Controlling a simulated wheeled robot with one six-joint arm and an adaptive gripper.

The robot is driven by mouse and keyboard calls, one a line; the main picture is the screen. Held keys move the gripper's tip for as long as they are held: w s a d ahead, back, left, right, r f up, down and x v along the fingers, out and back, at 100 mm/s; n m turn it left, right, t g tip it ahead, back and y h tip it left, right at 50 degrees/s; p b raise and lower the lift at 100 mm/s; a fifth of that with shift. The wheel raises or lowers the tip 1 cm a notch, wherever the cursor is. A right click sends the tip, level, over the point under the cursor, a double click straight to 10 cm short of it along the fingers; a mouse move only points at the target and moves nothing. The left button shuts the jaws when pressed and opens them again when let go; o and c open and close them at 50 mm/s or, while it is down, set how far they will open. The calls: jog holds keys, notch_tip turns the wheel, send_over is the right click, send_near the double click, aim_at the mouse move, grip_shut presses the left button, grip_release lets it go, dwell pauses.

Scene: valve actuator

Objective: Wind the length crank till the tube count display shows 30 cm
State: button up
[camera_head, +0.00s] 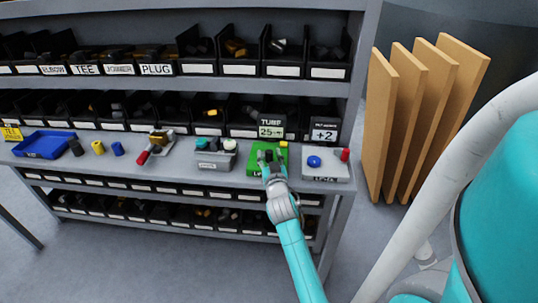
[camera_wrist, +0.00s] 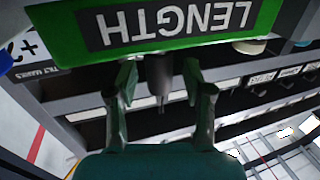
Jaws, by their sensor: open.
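The tube count display (camera_head: 271,131) stands at the back of the worktop and appears to read 25. The green length crank box (camera_head: 253,163) sits in front of it; its LENGTH label (camera_wrist: 170,22) shows upside down in the wrist view. My gripper (camera_head: 268,158) is at this box and hides much of the crank. In the wrist view my gripper (camera_wrist: 160,80) is open, its two fingers apart on either side of a dark grey post (camera_wrist: 160,78). I cannot tell whether that post is the crank's handle or whether the fingers touch it.
To the right is a grey box (camera_head: 322,170) with a blue knob and red handle, under a +2 display (camera_head: 324,132). To the left are a grey button unit (camera_head: 214,160), a red-handled tool (camera_head: 152,148) and a blue tray (camera_head: 43,144). Bins line the shelves.

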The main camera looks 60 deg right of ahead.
jog(key=shift+w+d, duration=0.3)
jog(key=shift+d, duration=0.1)
grip_shut()
jog(key=shift+w+a+f+g, duration=0.1)
jog(key=shift+g, duration=0.2)
jog(key=shift+w+a+f+m+g+h, duration=0.1)
jog(key=shift+w+a+m+g+h, duration=0.05)
jog(key=shift+m+g+h, duration=0.4)
jog(key=shift+w+a+m+g+h, duration=0.2)
jog(key=shift+m+g+h, duration=0.4)
jog(key=shift+m+g, duration=0.55)
jog(key=shift+w+a+m+g+h, duration=0.15)
jog(key=shift+m+g+h, duration=0.5)
jog(key=shift+g, duration=0.85)
grip_release()
